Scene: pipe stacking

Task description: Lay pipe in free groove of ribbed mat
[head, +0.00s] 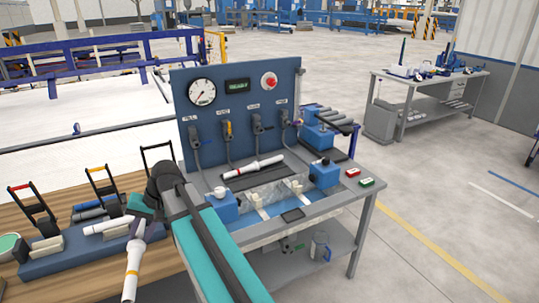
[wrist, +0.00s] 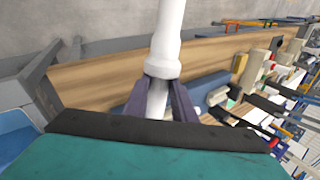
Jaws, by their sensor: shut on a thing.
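My gripper (head: 138,230) is over the wooden table at the lower left of the head view, shut on a white pipe (head: 132,270). The pipe has a wider collar and a thin orange band and hangs steeply tilted, nearly upright. In the wrist view, my gripper's two dark fingers (wrist: 158,97) close on the narrow part just past the collar of the pipe (wrist: 167,35). A dark mat (head: 234,182) lies on the grey bench, with another white pipe (head: 256,167) with red bands lying along it. Its grooves are too small to make out.
A blue rack (head: 75,255) with white and grey pipes and upright black handles stands on the wooden table (head: 25,190). A gauge panel (head: 237,115) stands behind the mat. Blue clamp blocks (head: 323,174) and a clear guard (head: 262,196) are at the bench front.

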